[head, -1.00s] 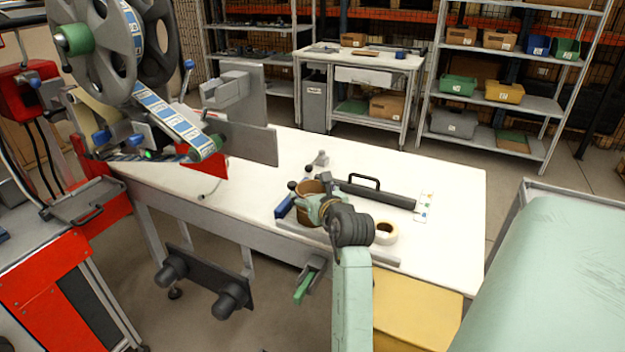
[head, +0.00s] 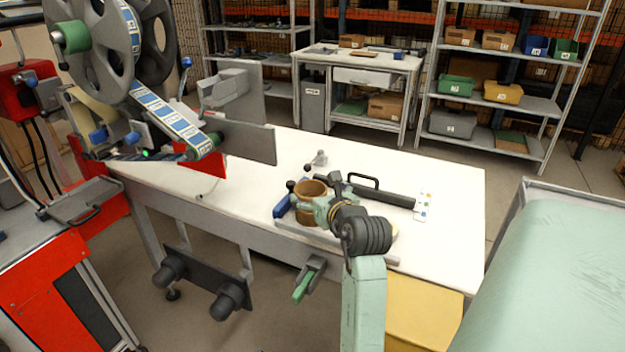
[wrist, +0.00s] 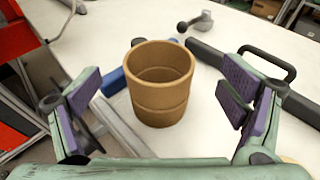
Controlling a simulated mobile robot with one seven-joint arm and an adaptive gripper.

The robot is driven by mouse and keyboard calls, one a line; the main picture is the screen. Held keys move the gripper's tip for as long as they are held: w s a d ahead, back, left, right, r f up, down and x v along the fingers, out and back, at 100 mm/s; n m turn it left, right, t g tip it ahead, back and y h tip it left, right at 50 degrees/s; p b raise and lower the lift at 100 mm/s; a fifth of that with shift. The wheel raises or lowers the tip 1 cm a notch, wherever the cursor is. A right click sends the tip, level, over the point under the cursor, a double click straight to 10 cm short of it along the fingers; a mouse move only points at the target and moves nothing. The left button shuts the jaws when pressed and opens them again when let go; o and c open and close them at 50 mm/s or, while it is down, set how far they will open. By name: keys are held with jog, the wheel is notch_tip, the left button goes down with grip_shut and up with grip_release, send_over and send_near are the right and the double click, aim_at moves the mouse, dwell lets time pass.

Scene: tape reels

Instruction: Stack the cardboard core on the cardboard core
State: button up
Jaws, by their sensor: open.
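A brown cardboard core (wrist: 160,72) stands upright on the white table, its open top facing up. A seam runs around it low down, and the part below (wrist: 160,115) looks like a second core directly under the first, edges lined up. The brown stack also shows in the head view (head: 311,203), partly behind my gripper (head: 324,209). In the wrist view my gripper (wrist: 166,92) is open, with one pad on each side of the cores and clear gaps to both. It holds nothing.
A black bar with a handle (head: 375,190) lies behind and right of the cores. A blue object (head: 283,207) is close on their left. A grey rail (head: 290,228) runs along the front edge. A pale tape roll (head: 394,232) is mostly hidden by my arm.

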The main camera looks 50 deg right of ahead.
jog(key=b+v, duration=0.1)
jog(key=v, duration=0.5)
jog(key=shift+s+a, duration=0.15)
jog(key=shift+s, duration=0.05)
